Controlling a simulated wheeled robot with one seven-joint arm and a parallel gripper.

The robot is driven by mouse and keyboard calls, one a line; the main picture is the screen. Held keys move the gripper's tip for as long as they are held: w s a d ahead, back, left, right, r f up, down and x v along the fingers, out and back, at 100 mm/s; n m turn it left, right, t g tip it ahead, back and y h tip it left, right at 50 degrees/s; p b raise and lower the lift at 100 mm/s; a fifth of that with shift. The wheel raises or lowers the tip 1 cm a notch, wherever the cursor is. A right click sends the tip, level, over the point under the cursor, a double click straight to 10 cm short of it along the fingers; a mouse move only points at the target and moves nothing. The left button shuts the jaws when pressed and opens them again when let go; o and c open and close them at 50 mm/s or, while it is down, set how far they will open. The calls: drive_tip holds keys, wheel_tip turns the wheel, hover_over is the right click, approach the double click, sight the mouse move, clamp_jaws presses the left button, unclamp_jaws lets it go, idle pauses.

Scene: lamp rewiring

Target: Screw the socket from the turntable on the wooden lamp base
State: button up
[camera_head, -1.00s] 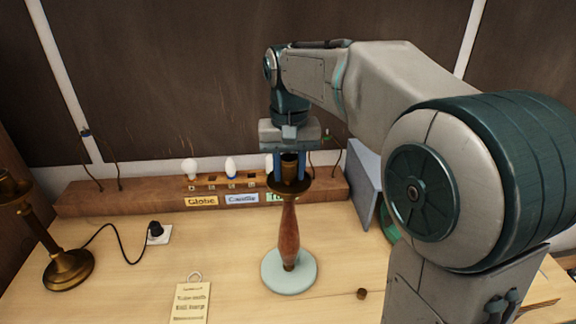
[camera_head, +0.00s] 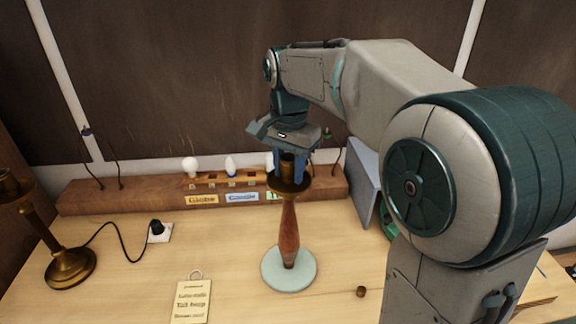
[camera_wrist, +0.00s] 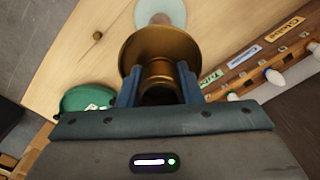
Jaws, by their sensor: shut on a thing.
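The wooden lamp base (camera_head: 289,232) stands upright on a pale round turntable (camera_head: 288,280). A brass socket (camera_head: 288,162) with a wide dish (camera_head: 289,185) sits at the top of the wooden stem. My gripper (camera_head: 288,170) comes from above and its blue fingers are shut on the socket. In the wrist view the fingers press on both sides of the brass socket (camera_wrist: 158,68), above the dish (camera_wrist: 140,48). The joint between socket and stem is hidden under the dish, so I cannot tell how tightly they meet.
A brass lamp (camera_head: 68,265) stands at the left, its cord running to a plug (camera_head: 157,228). A wooden rack (camera_head: 130,195) with bulbs and labels lies behind. A note card (camera_head: 191,302) and a small brown piece (camera_head: 361,291) lie in front. A grey panel (camera_head: 366,182) stands right.

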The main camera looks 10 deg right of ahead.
drive_tip(key=m, duration=0.4)
drive_tip(key=o, duration=1.3)
drive_tip(key=shift+o, duration=0.6)
wheel_tip(320, 180, up, 6)
drive_tip(key=p, duration=0.3)
drive_tip(key=shift+f, duration=0.25)
drive_tip(key=n, duration=1.1)
drive_tip(key=shift+n, duration=0.3)
drive_tip(key=n, duration=0.4)
drive_tip(key=shift+n, duration=0.3)
